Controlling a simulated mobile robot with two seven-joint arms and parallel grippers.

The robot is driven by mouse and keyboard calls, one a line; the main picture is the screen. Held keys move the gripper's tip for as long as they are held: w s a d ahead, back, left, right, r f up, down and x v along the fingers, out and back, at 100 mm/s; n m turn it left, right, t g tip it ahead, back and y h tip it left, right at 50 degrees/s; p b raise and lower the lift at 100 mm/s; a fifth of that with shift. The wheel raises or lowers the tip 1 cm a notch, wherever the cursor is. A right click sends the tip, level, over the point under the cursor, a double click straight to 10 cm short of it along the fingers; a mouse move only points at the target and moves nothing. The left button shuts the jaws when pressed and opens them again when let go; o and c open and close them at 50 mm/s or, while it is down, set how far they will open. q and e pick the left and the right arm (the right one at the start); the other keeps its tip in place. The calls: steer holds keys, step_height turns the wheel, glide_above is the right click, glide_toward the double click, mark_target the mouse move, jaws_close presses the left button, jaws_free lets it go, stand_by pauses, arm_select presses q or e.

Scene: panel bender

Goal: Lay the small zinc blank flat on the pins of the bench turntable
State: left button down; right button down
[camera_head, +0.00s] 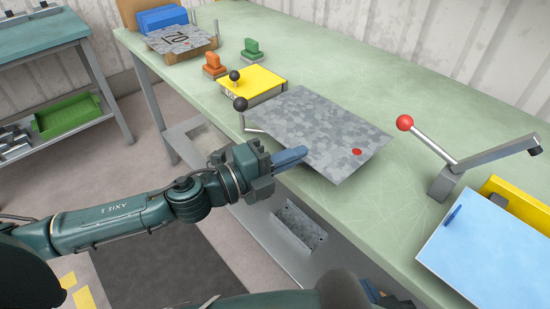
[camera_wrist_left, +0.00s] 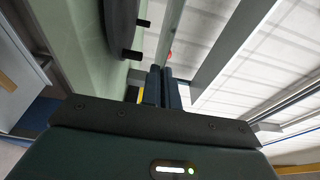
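The small zinc blank (camera_head: 318,125), a mottled grey sheet with a red dot near its right corner, is over the front of the bench in the head view. Its near edge reaches past the bench edge. My left gripper (camera_head: 292,157) is at this near edge with its blue fingers together. In the left wrist view the fingers (camera_wrist_left: 163,86) are closed around a thin sheet seen edge-on. The turntable and its pins cannot be made out, perhaps hidden under the blank. My right gripper (camera_head: 371,291) shows only partly at the bottom; its opening is unclear.
A crank with a black knob (camera_head: 240,104) stands left of the blank, beside a yellow block (camera_head: 253,84). A lever with a red ball (camera_head: 404,122) rises to the right. A light blue board (camera_head: 490,260) lies front right. The green bench (camera_head: 370,60) is clear behind.

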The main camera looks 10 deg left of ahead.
mark_target(312, 145)
arm_select(q)
steer(key=w+d, duration=0.1)
steer(key=w, duration=0.1)
steer(key=w+d+f, duration=0.1)
steer(key=w+d, duration=0.1)
steer(key=shift+f+b, duration=0.3)
steer(key=shift+b, duration=0.05)
arm_select(e)
steer(key=shift+w, duration=0.15)
arm_select(q)
steer(key=shift+f, duration=0.3)
arm_select(e)
steer(key=shift+f, duration=0.35)
arm_select(q)
steer(key=shift+f+b, duration=0.15)
steer(key=shift+b, duration=0.2)
steer(key=c, duration=1.6)
jaws_free()
arm_select(e)
steer(key=shift+f, duration=0.15)
